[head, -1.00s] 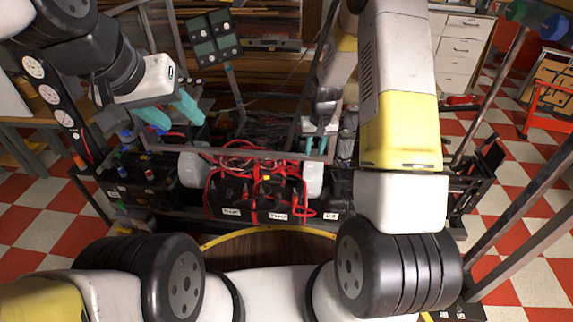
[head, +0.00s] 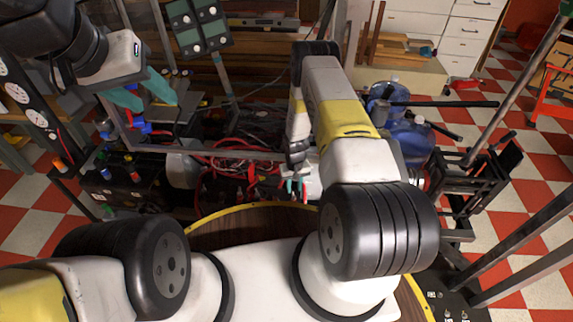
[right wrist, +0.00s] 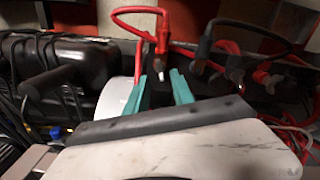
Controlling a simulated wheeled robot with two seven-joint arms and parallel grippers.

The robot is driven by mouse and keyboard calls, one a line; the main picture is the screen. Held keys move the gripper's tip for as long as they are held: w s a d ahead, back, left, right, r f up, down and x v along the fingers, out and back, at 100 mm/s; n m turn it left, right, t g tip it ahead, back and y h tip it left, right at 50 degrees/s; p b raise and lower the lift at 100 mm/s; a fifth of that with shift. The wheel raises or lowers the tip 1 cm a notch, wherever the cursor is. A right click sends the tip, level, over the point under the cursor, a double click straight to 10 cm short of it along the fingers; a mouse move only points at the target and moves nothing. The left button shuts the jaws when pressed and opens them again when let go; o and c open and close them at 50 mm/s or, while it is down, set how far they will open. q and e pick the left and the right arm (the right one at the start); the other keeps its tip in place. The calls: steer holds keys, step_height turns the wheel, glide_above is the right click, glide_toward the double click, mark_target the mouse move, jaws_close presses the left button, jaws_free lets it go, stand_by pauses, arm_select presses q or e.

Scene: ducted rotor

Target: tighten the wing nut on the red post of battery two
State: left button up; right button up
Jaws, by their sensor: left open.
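The battery row (head: 225,190) shows as black boxes under red cables in the head view; its labels are hidden behind my body, so I cannot tell which is battery two. My right gripper (head: 293,186) is over the row's right part, fingers pointing down. In the right wrist view its teal fingers (right wrist: 157,82) are apart, with a red cable end (right wrist: 162,42) beyond and between them. A red terminal with a pale metal piece (right wrist: 262,74) stands to their right. I cannot make out the wing nut clearly. My left gripper (head: 142,95) is open and empty, above the left side.
Red cables (head: 240,165) loop over the batteries. A grey metal frame bar (head: 165,148) runs behind them. A black box with coloured caps (head: 125,178) stands at left. Blue water jugs (head: 405,138) stand at right. A white cylinder (right wrist: 117,88) is left of the right fingers.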

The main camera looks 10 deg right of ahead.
mark_target(294, 195)
steer(key=shift+f, duration=2.1)
jaws_close()
